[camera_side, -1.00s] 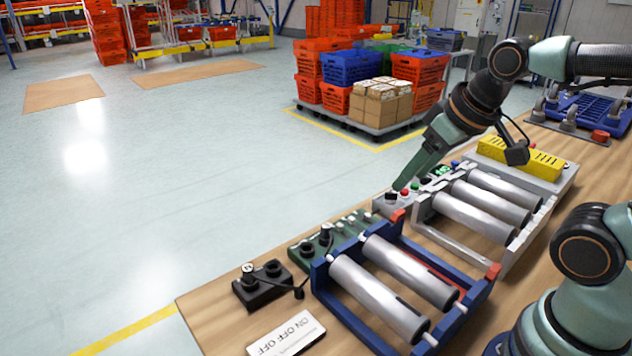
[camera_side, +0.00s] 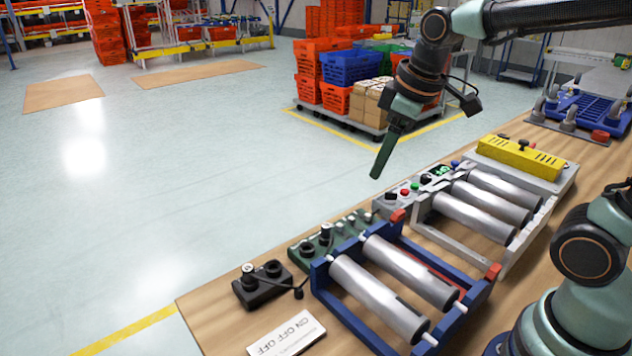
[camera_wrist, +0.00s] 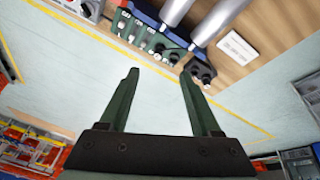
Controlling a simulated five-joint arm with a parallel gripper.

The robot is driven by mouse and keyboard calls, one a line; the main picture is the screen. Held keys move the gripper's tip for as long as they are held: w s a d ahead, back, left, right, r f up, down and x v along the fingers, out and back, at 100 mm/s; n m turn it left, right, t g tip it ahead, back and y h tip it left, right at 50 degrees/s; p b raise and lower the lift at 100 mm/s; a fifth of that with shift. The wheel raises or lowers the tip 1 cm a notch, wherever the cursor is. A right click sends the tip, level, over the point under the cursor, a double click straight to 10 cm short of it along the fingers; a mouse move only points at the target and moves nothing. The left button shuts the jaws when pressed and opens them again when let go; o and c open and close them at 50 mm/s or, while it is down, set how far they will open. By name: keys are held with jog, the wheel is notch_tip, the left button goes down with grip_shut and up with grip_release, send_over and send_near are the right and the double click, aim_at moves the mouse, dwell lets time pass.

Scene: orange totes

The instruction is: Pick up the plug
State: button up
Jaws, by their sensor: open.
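My gripper (camera_side: 376,174) hangs in the air above and behind the grey button panel (camera_side: 410,192), pointing down. In the wrist view its two green fingers (camera_wrist: 158,75) are spread apart with nothing between them. A black socket box (camera_side: 262,287) sits near the left end of the bench, with round black plug-like pieces on top and a black cable (camera_side: 298,293) at its right. It also shows in the wrist view (camera_wrist: 198,72), beyond the right fingertip. A similar black piece (camera_side: 325,233) stands on the green socket box (camera_side: 310,256). I cannot tell which piece is the plug.
Blue-framed rollers (camera_side: 380,298) and grey-framed rollers (camera_side: 475,218) lie in front of the boxes. A yellow box (camera_side: 520,158) stands at the back right. A white ON/OFF label (camera_side: 286,333) lies at the near edge. The floor left of the bench is clear.

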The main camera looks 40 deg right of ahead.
jog(key=w+a+f+n+g, duration=0.2)
jog(key=w+f+n, duration=0.1)
jog(key=w+n, duration=0.4)
jog(key=n+g, duration=0.2)
jog(key=n, duration=0.1)
send_over(326, 225)
jog(key=f, duration=0.7)
jog(key=a+f, duration=0.1)
jog(key=f, duration=0.3)
jog(key=shift+f, duration=0.35)
jog(key=f, duration=0.2)
jog(key=d+f, duration=0.1)
jog(key=f, duration=0.1)
jog(key=shift+s+f, duration=0.1)
jog(key=shift+f, duration=0.65)
grip_shut()
